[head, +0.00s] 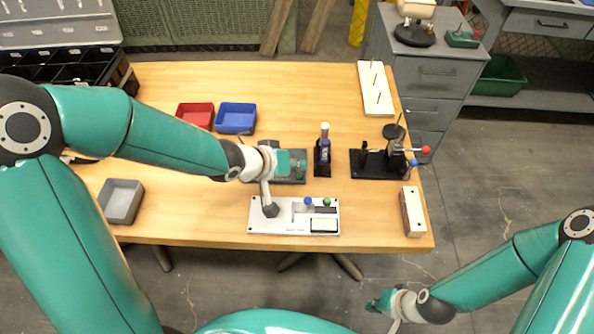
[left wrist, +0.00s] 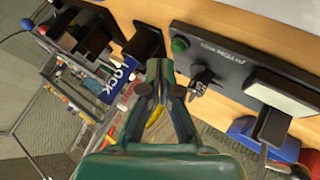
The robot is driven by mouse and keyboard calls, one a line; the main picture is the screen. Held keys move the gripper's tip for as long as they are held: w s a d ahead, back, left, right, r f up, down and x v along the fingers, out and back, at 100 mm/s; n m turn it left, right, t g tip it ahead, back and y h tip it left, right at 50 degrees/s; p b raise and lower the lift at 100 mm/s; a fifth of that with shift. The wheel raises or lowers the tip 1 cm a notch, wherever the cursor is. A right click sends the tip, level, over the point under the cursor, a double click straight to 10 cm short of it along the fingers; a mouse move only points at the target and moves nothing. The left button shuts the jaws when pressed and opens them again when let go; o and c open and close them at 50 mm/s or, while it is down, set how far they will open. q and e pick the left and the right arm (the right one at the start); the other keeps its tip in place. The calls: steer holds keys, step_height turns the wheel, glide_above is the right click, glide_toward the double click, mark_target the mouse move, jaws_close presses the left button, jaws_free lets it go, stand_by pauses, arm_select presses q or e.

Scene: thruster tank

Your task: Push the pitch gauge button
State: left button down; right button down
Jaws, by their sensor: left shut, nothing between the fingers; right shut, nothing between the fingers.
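The pitch gauge is a dark panel; in the left wrist view (left wrist: 225,58) it carries a partly legible label, a green button (left wrist: 180,45), a black knob and a light display window. In the head view the panel (head: 295,178) lies mid-table, partly hidden by my left gripper (head: 298,166). My left gripper is shut and empty, over the panel. In the left wrist view its fingertips (left wrist: 160,68) appear just short of the button; I cannot tell whether they touch. My right gripper (head: 372,303) is shut and empty, off the table's front edge.
A white panel (head: 260,227) with blue and green buttons lies in front. A blue-and-white stand (head: 323,155) and a black fixture (head: 375,170) with a red-knobbed lever stand to the right. Blue (head: 236,130) and red (head: 195,123) bins lie behind. The table's back middle is clear.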

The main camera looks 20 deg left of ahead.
mark_target(297, 175)
arm_select(q)
step_height(297, 175, up, 6)
steer(key=p, duration=0.6)
steer(key=shift+p, duration=0.4)
